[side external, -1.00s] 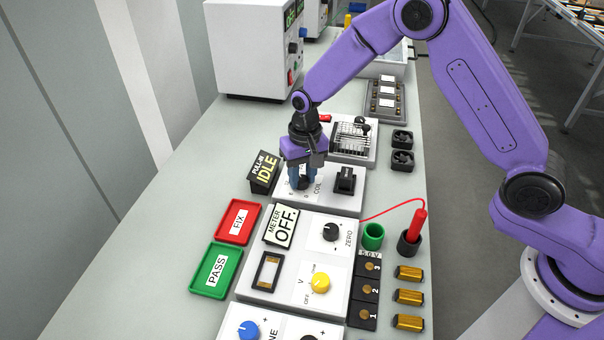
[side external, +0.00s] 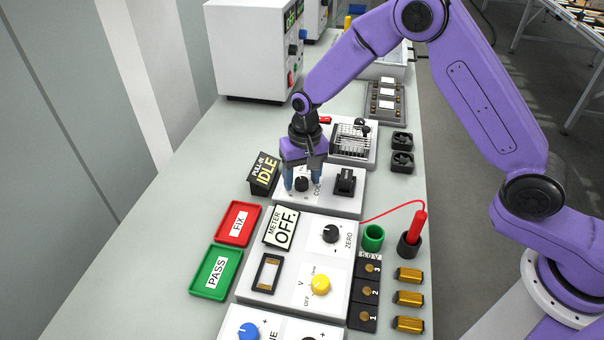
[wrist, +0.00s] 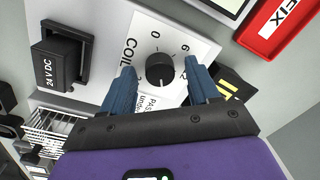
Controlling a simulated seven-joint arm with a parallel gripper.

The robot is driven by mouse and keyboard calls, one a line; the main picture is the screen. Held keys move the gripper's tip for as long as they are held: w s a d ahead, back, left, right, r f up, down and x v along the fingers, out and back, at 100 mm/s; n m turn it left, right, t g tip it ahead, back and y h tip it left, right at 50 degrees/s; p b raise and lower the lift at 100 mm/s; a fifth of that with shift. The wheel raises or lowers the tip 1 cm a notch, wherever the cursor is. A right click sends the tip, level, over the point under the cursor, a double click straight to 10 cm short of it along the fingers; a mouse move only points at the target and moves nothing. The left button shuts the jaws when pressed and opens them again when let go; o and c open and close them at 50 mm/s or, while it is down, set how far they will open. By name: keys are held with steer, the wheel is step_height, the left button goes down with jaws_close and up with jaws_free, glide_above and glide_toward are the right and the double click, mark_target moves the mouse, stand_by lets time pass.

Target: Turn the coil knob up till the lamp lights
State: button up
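The coil knob (side external: 302,184) is a black dial on a white panel marked COIL. In the wrist view the knob (wrist: 159,70) sits between the two blue fingers, with a gap on each side. My gripper (side external: 302,186) is open around the knob, and it also shows in the wrist view (wrist: 160,85). The dial scale shows 0 and 6; other marks are partly hidden. The pull-in display (side external: 265,171) reads IDLE in yellow on black; its corner shows in the wrist view (wrist: 232,88). I cannot make out a separate lit lamp.
A black 24 V DC switch (wrist: 62,62) stands beside the knob. The meter display (side external: 281,227) reads OFF. A red FIX tray (side external: 238,224) and green PASS tray (side external: 215,270) lie to the left. A red probe (side external: 418,226) stands in a holder at right.

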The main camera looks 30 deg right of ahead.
mark_target(303, 177)
steer(key=shift+r, duration=0.1)
step_height(303, 177, up, 17)
steer(key=shift+d+r, duration=0.15)
steer(key=shift+d, duration=0.3)
stand_by(1.3)
steer(key=f+n, duration=0.3)
steer(key=f, duration=0.2)
steer(key=f+n, duration=0.3)
steer(key=f, duration=0.3)
steer(key=a+f+n, duration=0.1)
steer(key=f+n, duration=0.2)
steer(key=f, duration=0.3)
steer(key=shift+f+g, duration=0.15)
steer(key=shift+g, duration=0.15)
steer(key=c, duration=1)
